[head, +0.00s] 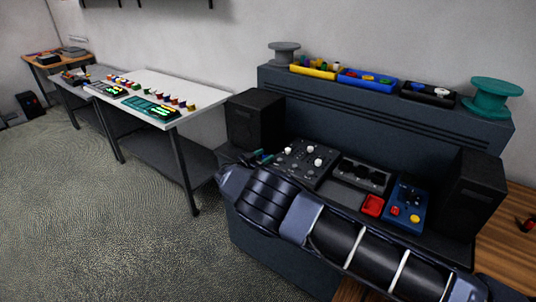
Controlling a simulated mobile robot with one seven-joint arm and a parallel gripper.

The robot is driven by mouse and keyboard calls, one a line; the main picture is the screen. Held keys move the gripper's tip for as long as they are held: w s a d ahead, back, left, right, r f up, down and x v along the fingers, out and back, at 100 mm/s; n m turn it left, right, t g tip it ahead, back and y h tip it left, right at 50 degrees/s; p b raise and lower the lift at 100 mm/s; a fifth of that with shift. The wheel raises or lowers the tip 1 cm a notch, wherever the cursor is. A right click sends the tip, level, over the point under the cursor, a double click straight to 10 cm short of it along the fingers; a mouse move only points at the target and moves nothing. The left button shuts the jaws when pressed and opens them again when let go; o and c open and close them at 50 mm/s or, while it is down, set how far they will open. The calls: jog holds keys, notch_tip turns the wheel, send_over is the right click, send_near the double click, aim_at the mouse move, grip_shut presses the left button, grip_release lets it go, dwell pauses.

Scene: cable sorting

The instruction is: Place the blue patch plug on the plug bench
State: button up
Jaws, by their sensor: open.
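My arm reaches across the console desk from the lower right, and its end, my gripper (232,180), is in front of the left speaker. The fingers are hard to make out; no thing shows held. Small blue and teal pieces (262,157) lie just beyond the arm's end, beside the mixer; I cannot tell whether one is the blue patch plug. A white-topped bench (160,88) at the left, apart from my gripper, bears rows of small coloured plug-like pieces (172,99) and green-lit panels (150,108). I cannot tell for certain whether it is the plug bench.
The desk carries a mixer (300,160), a blue box (405,205), a red block (372,205) and speakers (255,118). Yellow (318,71), blue (367,79) and black (428,93) trays and a green spool (491,97) stand on its upper ledge. Open carpet (90,210) lies left.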

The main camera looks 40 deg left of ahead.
jog(key=shift+o, duration=0.4)
jog(key=s+a, duration=0.1)
jog(key=s, duration=0.7)
jog(key=shift+s, duration=0.35)
